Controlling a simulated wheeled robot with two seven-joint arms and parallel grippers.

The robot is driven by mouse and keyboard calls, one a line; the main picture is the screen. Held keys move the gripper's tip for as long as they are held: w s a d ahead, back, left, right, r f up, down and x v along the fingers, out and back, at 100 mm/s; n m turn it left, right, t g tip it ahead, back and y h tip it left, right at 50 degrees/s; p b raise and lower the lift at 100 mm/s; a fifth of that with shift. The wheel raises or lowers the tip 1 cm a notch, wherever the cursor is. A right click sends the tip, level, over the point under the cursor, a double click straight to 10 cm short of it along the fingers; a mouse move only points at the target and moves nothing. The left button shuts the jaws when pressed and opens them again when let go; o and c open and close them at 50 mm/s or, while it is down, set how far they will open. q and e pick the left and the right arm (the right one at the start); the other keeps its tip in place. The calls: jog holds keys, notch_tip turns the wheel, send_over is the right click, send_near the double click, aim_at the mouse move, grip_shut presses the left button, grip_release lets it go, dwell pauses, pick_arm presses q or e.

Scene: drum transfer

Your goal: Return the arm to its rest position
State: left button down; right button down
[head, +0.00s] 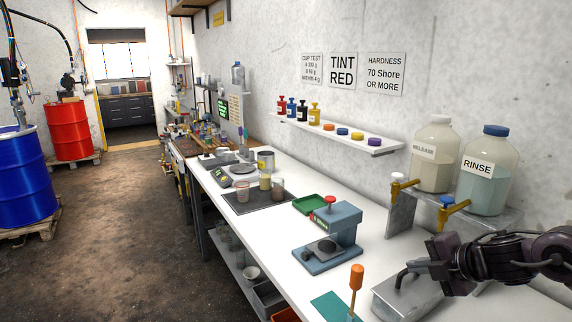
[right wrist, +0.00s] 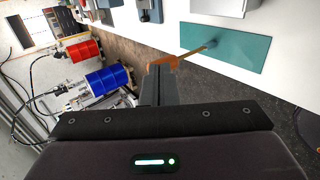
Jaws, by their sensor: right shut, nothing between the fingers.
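My right arm comes in from the right edge in the head view. Its dark gripper (head: 434,268) is above the near end of the white bench, over a grey metal box (head: 405,297). In the right wrist view the fingers (right wrist: 158,82) are shut and empty. An orange-handled tool (head: 356,278) stands upright left of the gripper, by a teal mat (head: 331,306). In the right wrist view the tool's orange handle (right wrist: 178,61) shows just beyond the fingertips; I cannot tell the gap. My left gripper is not in view.
RELEASE (head: 432,160) and RINSE (head: 483,185) jugs stand on a raised shelf behind my right arm. A blue-grey press (head: 335,228) stands further along the bench (head: 283,212). Blue (head: 22,185) and red (head: 68,132) drums stand across the open floor (head: 130,220).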

jog(key=s+a+f+m+t, duration=0.1)
jog(key=s+a+f+m, duration=0.3)
jog(key=a, duration=0.4)
jog(key=s+a+f+m+t, duration=0.1)
jog(key=s+a+f+m, duration=0.15)
jog(key=a+f, duration=0.45)
jog(key=s+d+f+m+g+h, duration=0.35)
jog(key=s+m, duration=0.45)
jog(key=s, duration=0.3)
jog(key=s+d+f+m+g+h, duration=0.25)
jog(key=s+f+m+g, duration=0.2)
jog(key=s+m, duration=0.45)
notch_tip(320, 180, down, 30)
jog(key=s+r+n+y, duration=0.1)
jog(key=s+n, duration=0.1)
jog(key=s, duration=0.1)
jog(key=s+d+f+g, duration=0.1)
jog(key=s+d+f, duration=0.1)
jog(key=s+f, duration=0.8)
jog(key=s+d+f+g, duration=0.1)
jog(key=s+f, duration=0.8)
jog(key=f, duration=0.1)
jog(key=shift+s+d, duration=0.4)
